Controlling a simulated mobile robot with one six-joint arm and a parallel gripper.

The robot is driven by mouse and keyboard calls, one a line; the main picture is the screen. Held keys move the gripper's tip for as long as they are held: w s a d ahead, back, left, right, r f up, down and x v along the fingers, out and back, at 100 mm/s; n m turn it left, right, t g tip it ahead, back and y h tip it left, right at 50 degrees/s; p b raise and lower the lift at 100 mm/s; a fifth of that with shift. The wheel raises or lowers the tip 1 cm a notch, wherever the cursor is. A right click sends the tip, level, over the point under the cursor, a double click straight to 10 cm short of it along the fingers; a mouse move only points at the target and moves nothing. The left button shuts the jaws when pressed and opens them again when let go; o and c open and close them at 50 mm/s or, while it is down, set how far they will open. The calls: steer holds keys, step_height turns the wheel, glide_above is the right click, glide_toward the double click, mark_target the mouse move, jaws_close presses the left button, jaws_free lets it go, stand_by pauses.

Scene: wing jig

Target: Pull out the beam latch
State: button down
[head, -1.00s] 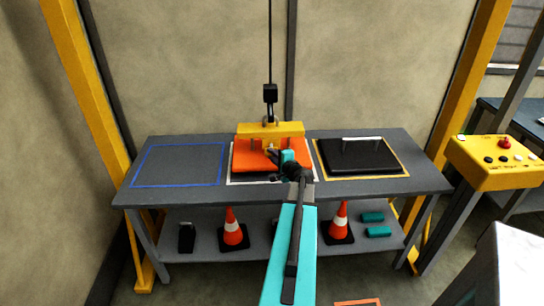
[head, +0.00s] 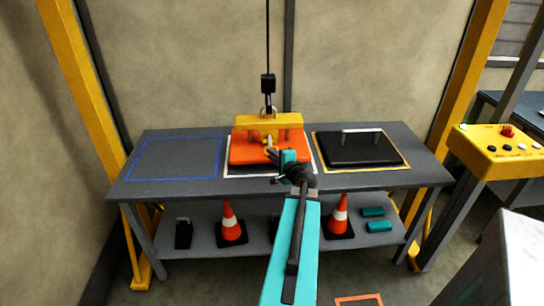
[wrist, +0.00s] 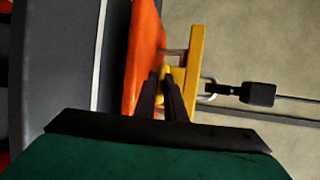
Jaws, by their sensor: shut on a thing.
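The yellow lifting beam (head: 254,122) sits over the orange block (head: 248,155) on the middle of the table and hangs from a black hook block. In the wrist view the beam (wrist: 195,65) stands on edge beside the orange block (wrist: 145,55). The yellow beam latch (wrist: 165,71) shows between the tips of my gripper (wrist: 164,88), which is shut on it. In the head view my gripper (head: 272,153) is in front of the beam, over the orange block. The fingers hide much of the latch.
A black handled block (head: 360,152) lies in the yellow-outlined area at the right. The blue-outlined area (head: 175,158) at the left is empty. Traffic cones (head: 229,222) stand on the lower shelf. A yellow button box (head: 495,150) is at the far right.

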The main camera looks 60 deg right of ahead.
steer(key=shift+w+a+f, duration=0.2)
steer(key=shift+a+f, duration=0.05)
steer(key=shift+a, duration=0.1)
steer(key=c, duration=1.8)
jaws_free()
steer(key=shift+r, duration=0.1)
steer(key=shift+d+r, duration=0.1)
steer(key=shift+s, duration=0.1)
steer(key=p+v, duration=0.4)
steer(key=v, duration=0.1)
steer(key=shift+s+r, duration=0.25)
steer(key=shift+s, duration=0.1)
steer(key=shift+s+a+p, duration=0.1)
steer(key=shift+a+p, duration=0.1)
steer(key=shift+p, duration=0.1)
